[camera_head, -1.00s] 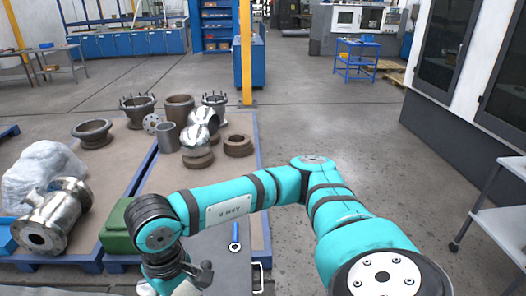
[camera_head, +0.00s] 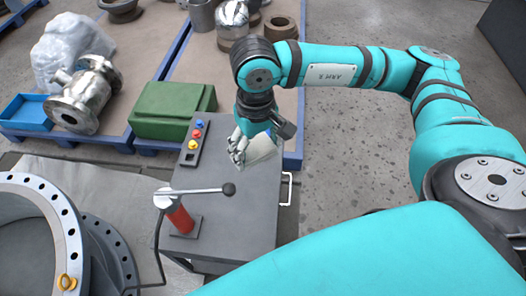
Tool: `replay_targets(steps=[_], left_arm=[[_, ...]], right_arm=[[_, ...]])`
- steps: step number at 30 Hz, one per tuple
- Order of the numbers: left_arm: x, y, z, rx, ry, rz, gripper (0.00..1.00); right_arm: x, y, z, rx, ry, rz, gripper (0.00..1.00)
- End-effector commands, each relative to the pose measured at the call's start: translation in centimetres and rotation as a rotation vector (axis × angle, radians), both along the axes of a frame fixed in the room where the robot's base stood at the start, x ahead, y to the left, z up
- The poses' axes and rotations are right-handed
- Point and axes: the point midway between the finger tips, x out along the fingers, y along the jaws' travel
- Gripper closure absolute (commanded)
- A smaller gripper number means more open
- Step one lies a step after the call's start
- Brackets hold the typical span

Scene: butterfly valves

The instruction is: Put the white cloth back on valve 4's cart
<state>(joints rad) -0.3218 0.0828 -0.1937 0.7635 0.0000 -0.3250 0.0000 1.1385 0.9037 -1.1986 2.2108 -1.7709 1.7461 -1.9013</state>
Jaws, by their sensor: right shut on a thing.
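My right gripper (camera_head: 243,148) points down over the far part of a grey cart top (camera_head: 245,215). It is shut on the white cloth (camera_head: 262,151), a pale crumpled piece between and beside its fingers. The cloth is at or just above the cart top; I cannot tell if it touches. No number shows on the cart. My left gripper is not in view.
A large flanged valve (camera_head: 62,232) is at left. A green box (camera_head: 165,110) and a blue tray (camera_head: 27,113) lie beyond.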

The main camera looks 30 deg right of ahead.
Motion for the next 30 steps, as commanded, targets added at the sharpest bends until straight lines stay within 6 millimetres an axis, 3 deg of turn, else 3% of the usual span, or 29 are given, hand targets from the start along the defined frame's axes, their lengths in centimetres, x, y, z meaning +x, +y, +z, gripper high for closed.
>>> replay_targets(steps=[1,8,14,24,30], left_arm=[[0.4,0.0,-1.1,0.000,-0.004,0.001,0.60],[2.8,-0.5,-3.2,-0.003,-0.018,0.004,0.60],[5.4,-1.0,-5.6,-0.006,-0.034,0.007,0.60],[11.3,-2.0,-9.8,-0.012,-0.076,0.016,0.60],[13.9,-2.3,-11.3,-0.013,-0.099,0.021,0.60]], right_arm=[[0.2,0.0,-1.3,0.000,-0.001,0.000,0.48],[0.9,0.0,-4.5,-0.001,-0.001,0.000,0.48],[1.7,0.0,-8.6,-0.002,-0.002,-0.001,0.48],[3.9,0.1,-18.8,-0.003,-0.001,-0.002,0.48],[5.3,0.1,-24.9,0.000,-0.001,-0.016,0.48]])
